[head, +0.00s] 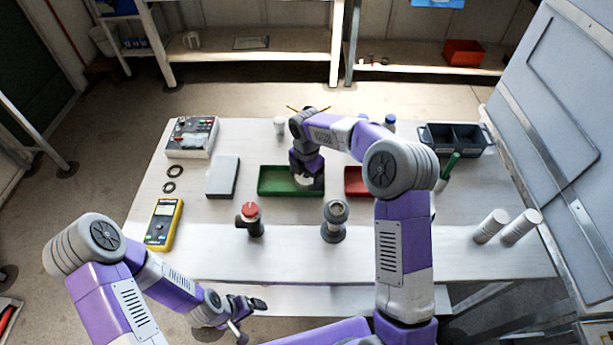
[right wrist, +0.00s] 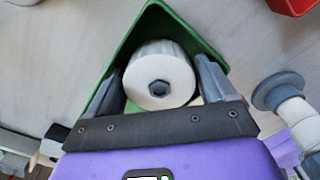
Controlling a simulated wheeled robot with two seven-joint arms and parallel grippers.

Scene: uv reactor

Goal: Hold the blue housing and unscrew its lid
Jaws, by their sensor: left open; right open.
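An upright grey-blue fitting (head: 335,222) with a pale middle stands on the table; its flange (right wrist: 278,92) shows at the right of the right wrist view. It may be the blue housing, but I cannot tell for sure. A dark fitting with a red cap (head: 250,212) stands to its left. My right gripper (head: 306,182) is open over the green tray (head: 270,181). Between its fingers in the right wrist view is a white round part (right wrist: 160,72) with a dark hex centre. My left gripper (head: 250,318) is open and empty at the table's front edge.
A red tray (head: 354,181), a dark two-bin box (head: 457,139) and two pale cylinders (head: 505,228) are to the right. A yellow meter (head: 164,222), a grey block (head: 222,177) and a control box (head: 191,138) are at the left. The front strip is mostly clear.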

